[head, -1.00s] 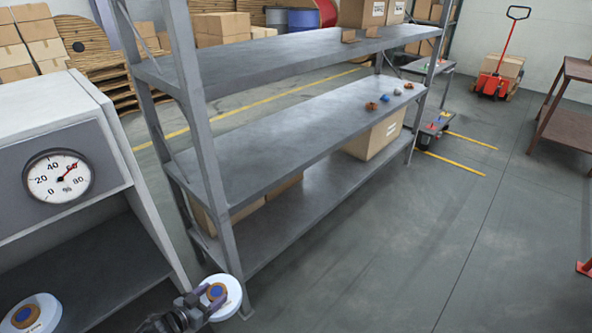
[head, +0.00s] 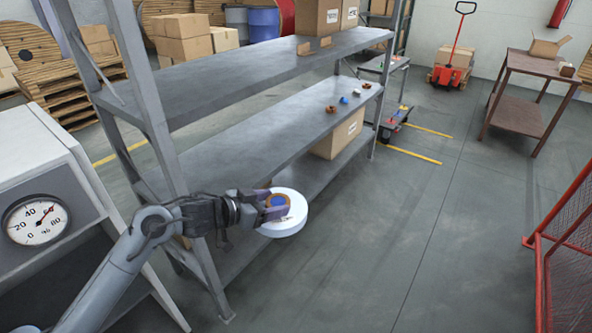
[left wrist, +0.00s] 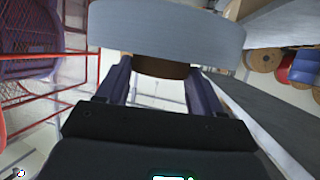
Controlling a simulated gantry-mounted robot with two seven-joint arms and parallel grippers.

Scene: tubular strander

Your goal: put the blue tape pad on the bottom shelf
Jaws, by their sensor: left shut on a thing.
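The tape pad is a white round disc (head: 288,224) with a blue centre and a brown ring. My left gripper (head: 268,207) is shut on its raised middle and holds it in the air in front of the rack. In the left wrist view the pad (left wrist: 165,32) shows edge-on as a pale slab, its brown hub between the two fingers (left wrist: 160,82). The bottom shelf (head: 325,174) of the grey rack lies behind the pad and is partly hidden by the pad and my left arm. My right gripper is not in view.
A cardboard box (head: 338,136) stands on the bottom shelf's far part. The middle shelf (head: 250,140) overhangs it and carries several small items. A rack post (head: 190,215) stands close to my left arm. A cabinet with a gauge (head: 37,222) is at left.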

